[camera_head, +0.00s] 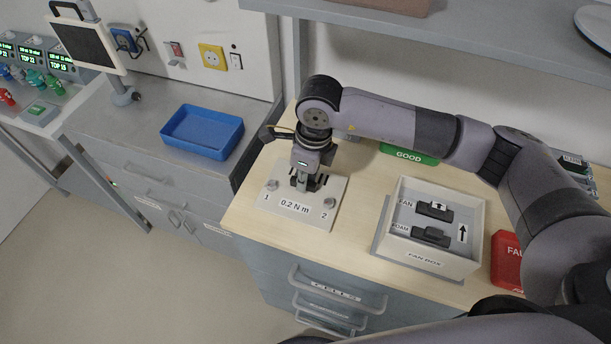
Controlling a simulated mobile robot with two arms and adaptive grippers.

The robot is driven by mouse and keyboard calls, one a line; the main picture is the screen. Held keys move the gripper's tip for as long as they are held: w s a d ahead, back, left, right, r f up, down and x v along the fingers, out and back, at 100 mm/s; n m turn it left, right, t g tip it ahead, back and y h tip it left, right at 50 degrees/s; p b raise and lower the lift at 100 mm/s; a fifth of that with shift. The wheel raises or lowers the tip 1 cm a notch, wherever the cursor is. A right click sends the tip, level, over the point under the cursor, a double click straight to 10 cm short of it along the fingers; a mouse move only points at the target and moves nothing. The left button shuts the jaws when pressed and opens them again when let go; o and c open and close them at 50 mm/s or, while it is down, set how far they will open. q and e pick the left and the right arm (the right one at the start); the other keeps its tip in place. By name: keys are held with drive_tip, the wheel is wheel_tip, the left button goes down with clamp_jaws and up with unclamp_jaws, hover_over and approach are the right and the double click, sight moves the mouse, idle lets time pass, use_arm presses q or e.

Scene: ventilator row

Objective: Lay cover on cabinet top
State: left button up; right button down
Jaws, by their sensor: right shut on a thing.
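The cover, a white rectangular plate (293,206) marked "0.2 N m" with knobs at 1 and 2, is in the head view, left of centre. My right gripper (307,183) points down and is shut on the middle of the cover, hiding part of it. The cover is over the front left part of the pale wooden cabinet top (350,245), roughly level. I cannot tell whether it touches the wood or hangs just above. My left gripper is not in view.
The fan box (425,258), holding two dark parts, stands right of the cover. A green GOOD tray (410,156) lies behind and a red tray (507,262) at the right. A blue tray (202,132) sits on the grey counter at left. A shelf (470,45) overhangs the back.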

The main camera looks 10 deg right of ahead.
sight(309, 184)
drive_tip(key=shift+s+a, duration=0.2)
drive_tip(key=shift+s, duration=0.05)
drive_tip(key=c, duration=1.9)
unclamp_jaws()
drive_tip(key=shift+w+d, duration=0.1)
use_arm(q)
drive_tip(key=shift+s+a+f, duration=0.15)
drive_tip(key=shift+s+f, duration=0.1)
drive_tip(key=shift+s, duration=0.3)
use_arm(e)
drive_tip(key=o, duration=0.3)
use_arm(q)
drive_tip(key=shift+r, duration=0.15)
